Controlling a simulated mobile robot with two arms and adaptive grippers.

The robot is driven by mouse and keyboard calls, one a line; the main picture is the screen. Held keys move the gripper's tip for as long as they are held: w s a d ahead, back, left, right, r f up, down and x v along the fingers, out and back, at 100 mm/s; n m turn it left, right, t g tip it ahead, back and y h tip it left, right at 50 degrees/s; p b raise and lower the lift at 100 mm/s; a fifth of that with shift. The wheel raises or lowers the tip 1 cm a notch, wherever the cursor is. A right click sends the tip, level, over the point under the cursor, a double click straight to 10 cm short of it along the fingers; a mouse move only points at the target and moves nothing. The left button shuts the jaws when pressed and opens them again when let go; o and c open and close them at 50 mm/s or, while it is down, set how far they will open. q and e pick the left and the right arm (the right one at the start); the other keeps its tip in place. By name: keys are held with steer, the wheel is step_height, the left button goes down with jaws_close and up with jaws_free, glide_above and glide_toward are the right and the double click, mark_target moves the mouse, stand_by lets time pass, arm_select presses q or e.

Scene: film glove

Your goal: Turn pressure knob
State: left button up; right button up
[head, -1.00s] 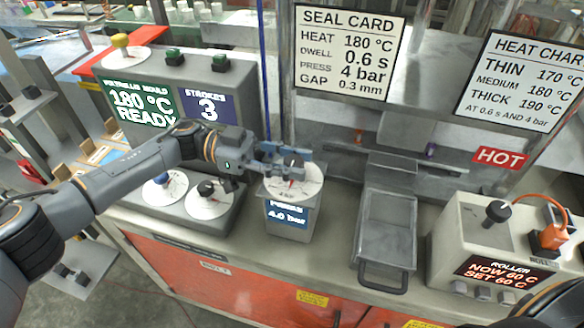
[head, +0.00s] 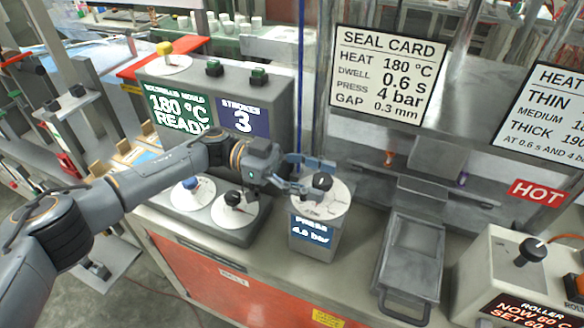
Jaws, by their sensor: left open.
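The pressure knob (head: 321,183) is a black knob on a round white dial (head: 335,205). The dial tops a small grey box whose blue display (head: 311,231) shows press 4.0 bar. My left gripper (head: 305,177) is open at the left side of the knob, with its fingers over the dial's left and back part. I cannot tell whether a finger touches the knob. The seal card (head: 388,75) behind lists press 4 bar. My right gripper is not in view.
A control box with a green display (head: 178,110) and two knobs on white dials (head: 235,213) stands left of the pressure box. A metal tray with a handle (head: 405,300) lies to the right. A roller unit (head: 500,262) and a red HOT sign (head: 537,193) are further right.

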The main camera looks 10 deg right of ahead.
arm_select(q)
steer(key=v, duration=1)
steer(key=shift+w+a, duration=0.25)
steer(key=shift+a, duration=0.05)
